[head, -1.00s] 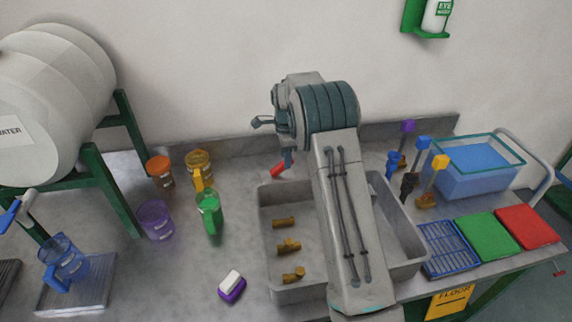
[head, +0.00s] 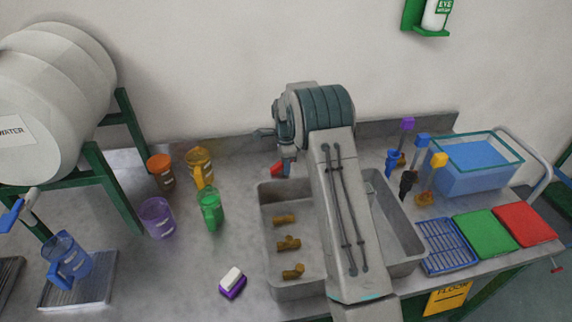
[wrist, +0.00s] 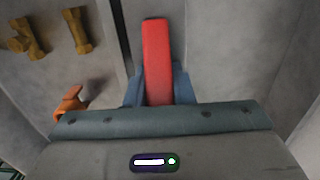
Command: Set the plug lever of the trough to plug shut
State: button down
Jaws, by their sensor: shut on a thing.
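The red plug lever (head: 277,169) shows at the back left of the grey trough (head: 264,222), mostly hidden by my gripper in the head view. In the wrist view the lever (wrist: 157,60) is a long red bar between the blue-grey fingers. My gripper (head: 287,168) is shut on it; its fingers (wrist: 158,92) sit one on each side of the bar. The plug itself is not visible.
Several brass fittings (head: 288,243) lie in the trough's left part. An orange part (wrist: 70,103) shows at the left in the wrist view. Coloured jugs (head: 210,208) stand left of the trough, and a blue-water tank (head: 478,165) stands at the right.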

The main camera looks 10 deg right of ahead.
aim_at(280, 162)
jog(key=shift+a, duration=0.1)
jog(key=h+b, duration=0.1)
jog(key=a+r+h+b, duration=0.1)
jog(key=h+b, duration=0.1)
jog(key=a+h+b, duration=0.1)
jog(key=h, duration=0.1)
jog(key=shift+r, duration=0.2)
jog(key=h+b, duration=0.1)
jog(key=a+r+h+b, duration=0.1)
jog(key=h+b, duration=0.2)
jog(key=h, duration=0.1)
jog(key=shift+a+r+b, duration=0.15)
jog(key=shift+a+b, duration=0.2)
jog(key=c, duration=1.2)
grip_release()
jog(key=shift+c, duration=0.2)
jog(key=shift+a+r, duration=0.1)
jog(key=shift+a, duration=0.05)
jog(key=v, duration=1.3)
jog(key=shift+a+b, duration=0.3)
jog(key=shift+b, duration=0.05)
